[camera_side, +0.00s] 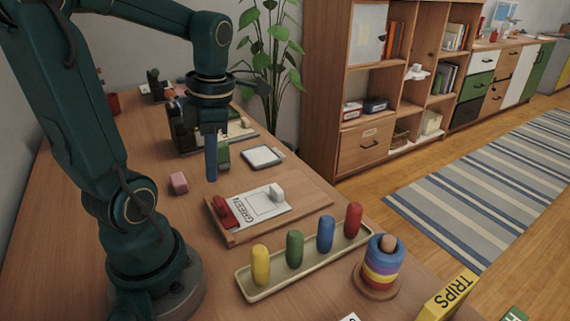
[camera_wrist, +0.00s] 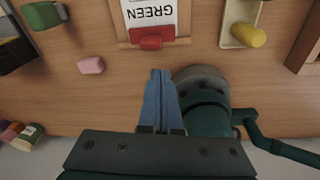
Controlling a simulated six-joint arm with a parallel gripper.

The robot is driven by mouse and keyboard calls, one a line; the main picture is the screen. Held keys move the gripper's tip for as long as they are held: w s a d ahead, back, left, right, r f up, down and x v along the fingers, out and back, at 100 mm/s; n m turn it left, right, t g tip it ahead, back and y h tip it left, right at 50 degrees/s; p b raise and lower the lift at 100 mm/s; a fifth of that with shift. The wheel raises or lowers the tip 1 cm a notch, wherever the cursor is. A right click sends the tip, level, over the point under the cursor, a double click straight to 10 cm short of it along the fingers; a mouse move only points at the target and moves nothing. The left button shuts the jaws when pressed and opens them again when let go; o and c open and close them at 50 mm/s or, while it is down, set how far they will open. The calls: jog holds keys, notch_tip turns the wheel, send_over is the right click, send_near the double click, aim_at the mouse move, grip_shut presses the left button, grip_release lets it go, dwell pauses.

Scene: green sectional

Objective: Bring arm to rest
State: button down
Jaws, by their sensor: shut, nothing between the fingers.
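My gripper (camera_side: 211,176) hangs pointing down over the wooden table (camera_side: 150,130), and its blue fingers are closed together with nothing between them. In the wrist view my gripper (camera_wrist: 160,72) shows its two fingertips together over bare wood. A pink block (camera_side: 179,183) lies on the table near it, and that block is left of the fingers in the wrist view (camera_wrist: 90,65). How far the fingertips are above the table is hard to tell.
A board with a GREEN card (camera_side: 262,208) and red piece (camera_side: 222,207) lies nearby. A tray (camera_side: 250,290) holds yellow, green, blue and red pegs. A ring stacker (camera_side: 381,265) stands right of it. A green piece (camera_side: 223,157) and white-topped pad (camera_side: 262,157) are behind.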

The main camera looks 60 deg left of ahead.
jog(key=w+d+r+m+t, duration=0.1)
jog(key=d+m+t, duration=0.2)
jog(key=m, duration=1.4)
jog(key=w+d+r+m+t+h, duration=0.1)
jog(key=d+m+t, duration=0.2)
jog(key=d+m, duration=0.5)
jog(key=m, duration=0.8)
jog(key=shift+d+r+m+t, duration=0.25)
jog(key=shift+d+m+t, duration=0.1)
jog(key=shift+m+t, duration=0.05)
